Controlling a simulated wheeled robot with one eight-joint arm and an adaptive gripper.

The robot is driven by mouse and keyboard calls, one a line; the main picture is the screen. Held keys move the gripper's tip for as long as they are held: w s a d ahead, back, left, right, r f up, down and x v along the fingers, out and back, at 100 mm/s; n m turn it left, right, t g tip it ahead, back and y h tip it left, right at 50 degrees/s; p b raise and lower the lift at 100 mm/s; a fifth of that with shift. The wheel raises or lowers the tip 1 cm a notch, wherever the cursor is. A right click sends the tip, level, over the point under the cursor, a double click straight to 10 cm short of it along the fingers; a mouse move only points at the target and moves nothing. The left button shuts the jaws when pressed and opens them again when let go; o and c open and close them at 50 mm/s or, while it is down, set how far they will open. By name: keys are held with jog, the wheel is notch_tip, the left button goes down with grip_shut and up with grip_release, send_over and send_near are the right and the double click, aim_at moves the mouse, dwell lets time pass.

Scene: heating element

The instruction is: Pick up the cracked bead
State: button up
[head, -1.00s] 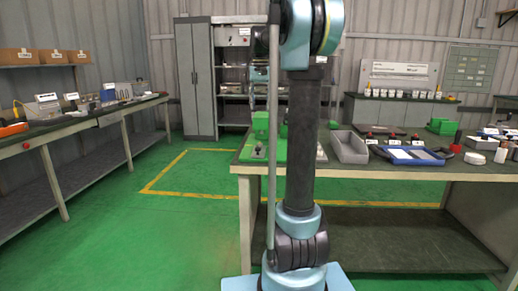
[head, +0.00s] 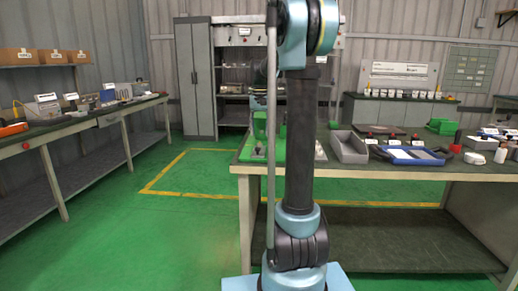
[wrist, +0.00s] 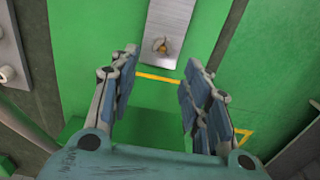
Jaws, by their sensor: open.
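In the wrist view, a small pale object with a brownish-orange middle (wrist: 160,45), possibly the cracked bead, sits on a grey metal strip (wrist: 172,22). I cannot make out a crack on it. My gripper (wrist: 161,68) is open, with nothing between its fingers. The object shows just beyond the fingertips, roughly centred between them, and no finger touches it. In the head view, the bead is too small to tell and my arm hides much of the green fixture (head: 260,124).
A grey bin (head: 349,147) and a blue tray (head: 410,156) stand on the workbench (head: 460,172) right of my arm. In the wrist view, a grey plate with a bolt (wrist: 8,50) lies at the left edge. Green floor (head: 180,230) is clear at left.

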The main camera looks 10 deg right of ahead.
aim_at(260, 146)
jog(key=shift+s+f, duration=0.15)
jog(key=shift+f, duration=2.5)
jog(key=c, duration=0.9)
